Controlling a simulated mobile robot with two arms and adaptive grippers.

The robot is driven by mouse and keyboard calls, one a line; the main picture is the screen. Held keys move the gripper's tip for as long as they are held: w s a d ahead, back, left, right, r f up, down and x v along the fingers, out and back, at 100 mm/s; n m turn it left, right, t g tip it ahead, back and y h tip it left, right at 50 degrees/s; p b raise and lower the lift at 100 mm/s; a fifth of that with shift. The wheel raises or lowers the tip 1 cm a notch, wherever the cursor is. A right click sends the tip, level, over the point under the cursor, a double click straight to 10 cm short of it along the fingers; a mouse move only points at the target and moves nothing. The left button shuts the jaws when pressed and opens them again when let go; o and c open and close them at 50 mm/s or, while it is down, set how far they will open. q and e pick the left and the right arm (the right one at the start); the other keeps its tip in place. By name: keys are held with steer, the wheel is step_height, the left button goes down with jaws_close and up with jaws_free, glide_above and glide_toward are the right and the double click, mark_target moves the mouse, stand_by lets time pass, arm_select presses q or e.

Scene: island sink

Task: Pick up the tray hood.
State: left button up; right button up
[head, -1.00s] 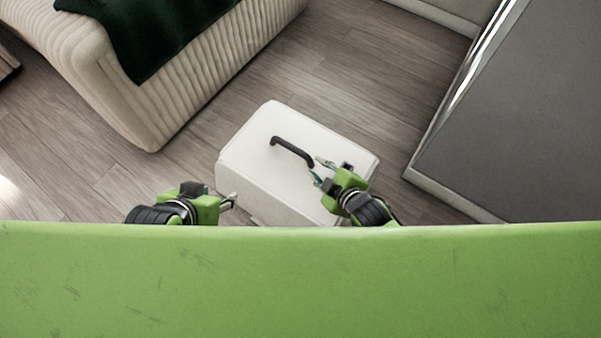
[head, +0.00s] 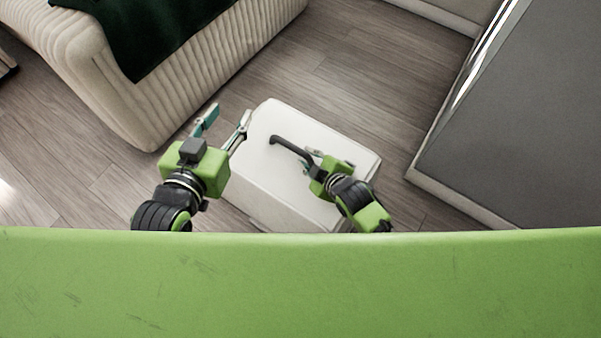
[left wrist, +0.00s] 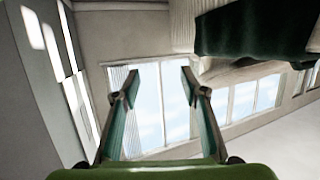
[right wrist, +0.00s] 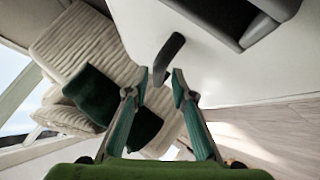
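A white box-shaped piece with a black bar handle on top, which I take as the tray hood (head: 266,175), sits on the floor in the head view. Its black handle (head: 285,144) also shows in the right wrist view (right wrist: 169,55). My right gripper (head: 307,165) is over the hood's top at the near end of the handle. In the right wrist view its fingers (right wrist: 158,80) are apart, with the handle's end at or between the tips; contact is unclear. My left gripper (head: 228,117) is open and empty, raised beside the hood's left side.
A cream ribbed sofa or bench (head: 130,85) with a dark green throw (head: 150,35) stands at upper left. A grey cabinet (head: 520,120) stands at right. Wooden floor (head: 345,70) is clear behind the hood.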

mark_target(302, 152)
steer(key=shift+b+x, duration=0.7)
steer(key=shift+x, duration=0.5)
steer(key=b+x, duration=0.1)
steer(key=x, duration=0.1)
steer(key=shift+w+a, duration=0.2)
steer(key=shift+a, duration=0.1)
arm_select(q)
step_height(302, 152, up, 14)
steer(key=d+t+h, duration=0.2)
steer(key=t, duration=0.5)
steer(key=shift+w+h, duration=0.15)
steer(key=shift+h, duration=0.25)
arm_select(e)
jaws_close()
steer(key=shift+w+r, duration=0.1)
steer(key=shift+r, duration=0.1)
